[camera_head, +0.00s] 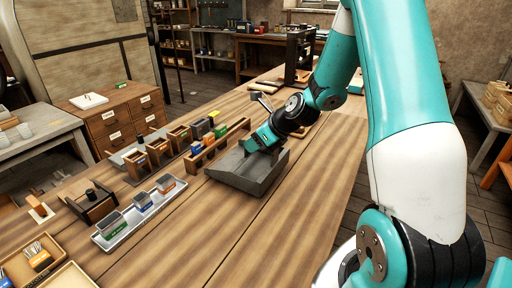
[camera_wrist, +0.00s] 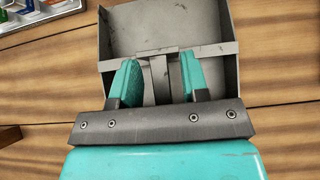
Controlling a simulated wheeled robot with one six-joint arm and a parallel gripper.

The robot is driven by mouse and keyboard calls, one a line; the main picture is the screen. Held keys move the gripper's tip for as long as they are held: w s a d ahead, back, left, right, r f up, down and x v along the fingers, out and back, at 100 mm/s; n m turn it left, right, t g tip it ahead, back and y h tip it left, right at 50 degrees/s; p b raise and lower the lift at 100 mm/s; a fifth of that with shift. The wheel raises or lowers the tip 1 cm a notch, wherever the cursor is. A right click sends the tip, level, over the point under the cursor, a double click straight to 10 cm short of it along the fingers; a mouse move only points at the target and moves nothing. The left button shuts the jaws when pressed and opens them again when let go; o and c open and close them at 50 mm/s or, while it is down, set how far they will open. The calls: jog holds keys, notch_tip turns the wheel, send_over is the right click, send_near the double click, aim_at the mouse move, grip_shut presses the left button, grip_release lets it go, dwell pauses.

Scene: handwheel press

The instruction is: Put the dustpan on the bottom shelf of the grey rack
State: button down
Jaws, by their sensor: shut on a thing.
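The grey dustpan (camera_head: 243,174) is on the wooden workbench, its open tray towards the front left. In the wrist view the dustpan (camera_wrist: 170,25) fills the top middle, and its short handle runs back between my fingers. My gripper (camera_head: 258,142) is at the back of the dustpan, shut on its handle. In the wrist view both teal fingers of my gripper (camera_wrist: 158,82) flank the handle. I cannot tell whether the dustpan touches the bench. I cannot make out a rack that is surely the grey one.
A long wooden holder (camera_head: 217,144) with coloured blocks stands close left of the dustpan. A grey tray of small bins (camera_head: 140,212) lies further left. A dark press (camera_head: 298,55) stands at the bench's far end. The bench front right of the dustpan is clear. A dark shelf unit (camera_head: 177,45) stands behind.

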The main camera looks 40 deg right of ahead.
jog(key=shift+f, duration=0.9)
jog(key=c, duration=0.6)
grip_release()
jog(key=shift+f, duration=0.1)
